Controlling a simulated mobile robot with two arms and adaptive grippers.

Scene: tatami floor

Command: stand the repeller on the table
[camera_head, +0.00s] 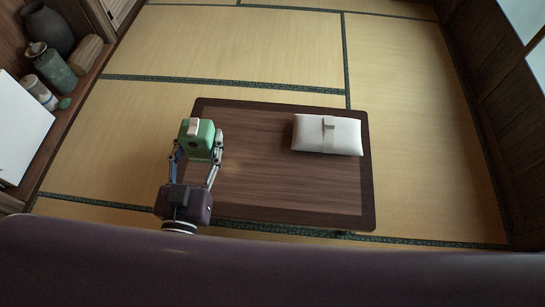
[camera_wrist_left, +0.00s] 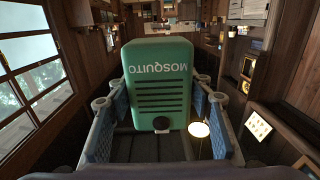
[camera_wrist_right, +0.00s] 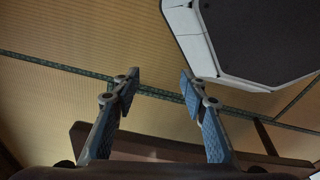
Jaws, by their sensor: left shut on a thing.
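The repeller (camera_head: 200,146) is a green box with a pale tab on its top. In the left wrist view the green box (camera_wrist_left: 158,85) shows dark slots, a dark round knob and the word MOSQUITO upside down. My left gripper (camera_head: 196,152) is shut on it, one finger on each side. It holds the box over the left part of the low dark wooden table (camera_head: 260,190). I cannot tell whether the box touches the tabletop. My right gripper (camera_wrist_right: 158,85) shows only in its own wrist view, open and empty above the tatami.
A white cushion-like pouch (camera_head: 327,135) lies on the table's right part. The middle and front of the tabletop are clear. A shelf on the left holds a dark vase (camera_head: 48,30), a green jar (camera_head: 52,68) and other small items. Tatami around the table is free.

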